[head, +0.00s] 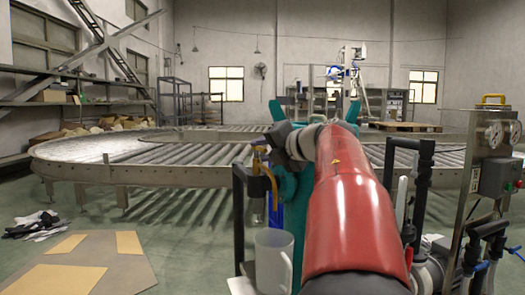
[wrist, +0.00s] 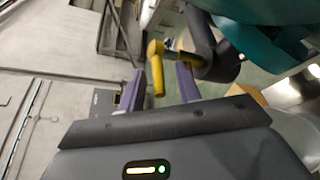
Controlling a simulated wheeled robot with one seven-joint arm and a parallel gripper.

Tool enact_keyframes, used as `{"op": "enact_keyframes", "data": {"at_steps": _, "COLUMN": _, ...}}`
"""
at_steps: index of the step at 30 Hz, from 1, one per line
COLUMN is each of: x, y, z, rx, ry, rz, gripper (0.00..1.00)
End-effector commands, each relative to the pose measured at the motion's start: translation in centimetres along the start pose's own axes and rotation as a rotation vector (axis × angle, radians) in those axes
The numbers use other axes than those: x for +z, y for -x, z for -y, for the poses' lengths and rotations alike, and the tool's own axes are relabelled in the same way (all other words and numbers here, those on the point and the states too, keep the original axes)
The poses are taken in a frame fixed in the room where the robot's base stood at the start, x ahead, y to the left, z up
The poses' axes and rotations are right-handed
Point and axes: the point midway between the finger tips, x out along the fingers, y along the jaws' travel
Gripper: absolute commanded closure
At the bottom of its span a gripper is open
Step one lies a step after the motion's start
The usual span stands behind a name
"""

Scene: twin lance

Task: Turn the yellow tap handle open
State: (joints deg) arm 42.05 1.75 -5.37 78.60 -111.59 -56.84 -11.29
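In the wrist view, a yellow part of the tap (wrist: 156,50) shows with a bent piece hanging down; I cannot tell for sure whether this is the handle or the spout. My gripper (wrist: 160,78) is open, with its two purple fingers on either side of that yellow piece. Narrow gaps show on both sides, and I see no grip on it. In the head view my arm hides most of the gripper.
A dark pipe frame (head: 239,215) stands left of the tap, and more pipes (head: 420,190) stand right of my arm. A gauge panel (head: 493,140) is at the far right. A roller conveyor (head: 130,170) lies behind. Floor at left holds cardboard (head: 85,262) and gloves.

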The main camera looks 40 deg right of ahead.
Motion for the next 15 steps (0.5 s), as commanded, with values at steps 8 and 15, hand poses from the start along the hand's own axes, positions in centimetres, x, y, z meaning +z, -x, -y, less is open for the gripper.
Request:
{"op": "enact_keyframes", "data": {"at_steps": 8, "x": 0.1, "y": 4.9, "z": -0.1, "rx": 0.000, "ry": 0.000, "rz": 0.003, "gripper": 0.66}}
{"op": "enact_keyframes", "data": {"at_steps": 15, "x": 0.0, "y": 6.8, "z": 0.0, "rx": 0.000, "ry": 0.000, "rz": 0.001, "gripper": 0.66}}
